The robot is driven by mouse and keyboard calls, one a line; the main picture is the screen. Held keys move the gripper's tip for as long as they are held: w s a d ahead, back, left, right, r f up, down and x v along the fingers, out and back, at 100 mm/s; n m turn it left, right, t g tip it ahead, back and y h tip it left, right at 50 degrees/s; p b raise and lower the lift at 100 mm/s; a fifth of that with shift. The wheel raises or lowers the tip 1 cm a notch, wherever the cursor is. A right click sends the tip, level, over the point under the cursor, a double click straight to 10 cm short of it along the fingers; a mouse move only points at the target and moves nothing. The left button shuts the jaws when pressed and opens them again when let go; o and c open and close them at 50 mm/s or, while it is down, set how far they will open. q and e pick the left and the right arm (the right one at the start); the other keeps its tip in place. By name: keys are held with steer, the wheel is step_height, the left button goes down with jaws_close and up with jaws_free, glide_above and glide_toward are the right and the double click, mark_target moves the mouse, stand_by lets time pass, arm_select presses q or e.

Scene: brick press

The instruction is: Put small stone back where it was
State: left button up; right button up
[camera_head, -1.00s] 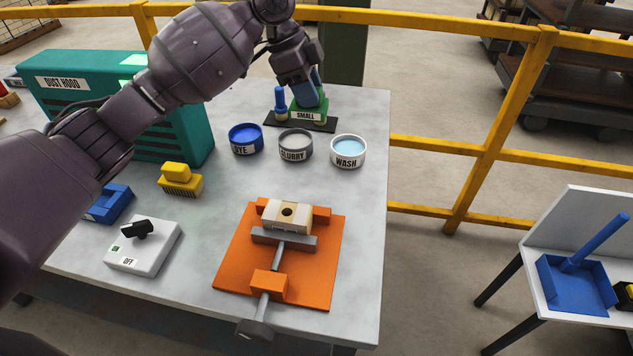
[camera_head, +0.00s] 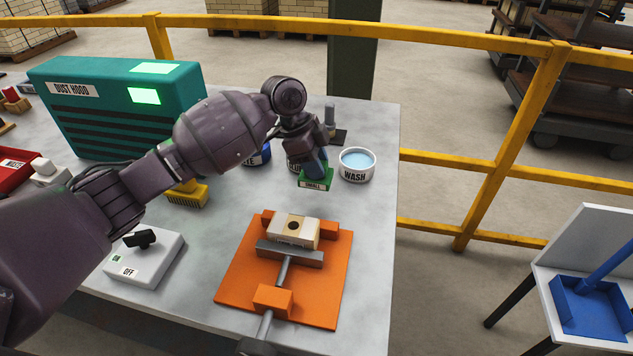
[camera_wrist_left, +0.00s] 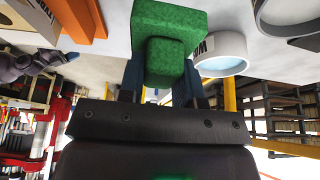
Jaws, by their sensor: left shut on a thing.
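My left gripper (camera_head: 314,163) is shut on the small stone (camera_head: 316,182), a green block labelled SMALL. It holds the stone in front of the slurry tub, to the left of the wash tub. In the left wrist view the green stone (camera_wrist_left: 165,45) sits between the fingers, with a smaller raised green block on its near side. The dark mat (camera_head: 341,137) at the back edge of the table, where the stone stood, is partly hidden by my arm. A grey upright piece (camera_head: 330,112) shows there.
The wash tub (camera_head: 357,165) is close to the stone's right. The dye tub (camera_head: 262,155) and slurry tub are mostly hidden behind my arm. An orange clamp plate (camera_head: 235,270) holds a pale brick (camera_head: 298,229) in front. The teal dust hood (camera_head: 110,105) stands left.

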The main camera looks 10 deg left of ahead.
mark_target(317, 183)
arm_select(q)
step_height(317, 183, down, 5)
steer(key=shift+b, duration=0.35)
steer(key=shift+f, duration=0.15)
steer(key=shift+f, duration=0.15)
steer(key=o, duration=1)
steer(key=shift+c, duration=0.2)
steer(key=shift+a+r, duration=0.15)
steer(key=shift+r, duration=0.3)
steer(key=p+v, duration=0.1)
steer(key=v, duration=1)
steer(key=shift+r, duration=0.15)
